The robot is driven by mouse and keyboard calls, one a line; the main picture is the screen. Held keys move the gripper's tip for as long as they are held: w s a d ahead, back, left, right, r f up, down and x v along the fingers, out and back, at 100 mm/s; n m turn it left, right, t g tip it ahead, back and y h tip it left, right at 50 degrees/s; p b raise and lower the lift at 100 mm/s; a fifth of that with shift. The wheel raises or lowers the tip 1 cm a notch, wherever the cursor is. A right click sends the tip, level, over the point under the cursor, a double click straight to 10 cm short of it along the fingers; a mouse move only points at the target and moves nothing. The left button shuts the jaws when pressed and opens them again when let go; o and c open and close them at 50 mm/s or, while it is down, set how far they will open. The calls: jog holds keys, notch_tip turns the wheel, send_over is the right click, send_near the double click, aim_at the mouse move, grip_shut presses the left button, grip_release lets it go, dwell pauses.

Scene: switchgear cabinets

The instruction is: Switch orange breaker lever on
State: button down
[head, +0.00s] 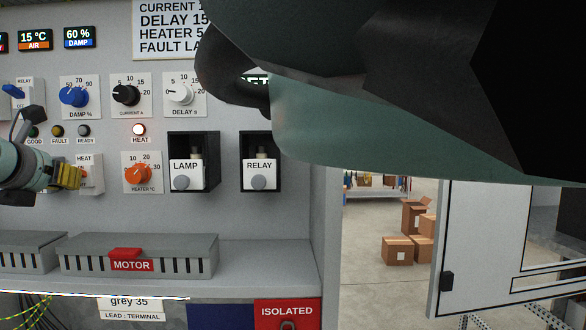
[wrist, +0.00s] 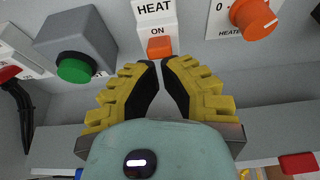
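The orange breaker lever (wrist: 159,47) sits under the HEAT and ON labels in the wrist view, just beyond my fingertips. Its white HEAT breaker body (head: 91,175) shows in the head view, where my gripper hides the lever. My gripper (head: 78,177) is at the left of the head view, at the breaker's front. In the wrist view my gripper's yellow fingers with dark pads (wrist: 160,64) have their tips almost together, with only a narrow gap. Nothing is between them. Whether the tips touch the lever I cannot tell.
An orange heater knob (head: 138,173) is right of the breaker. A green button (wrist: 74,69) on a grey box is at the left in the wrist view. A grey duct with a red MOTOR label (head: 131,265) runs below. LAMP (head: 186,167) and RELAY (head: 260,167) units stand right.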

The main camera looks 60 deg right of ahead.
jog(key=shift+r, duration=0.25)
dwell(0.6)
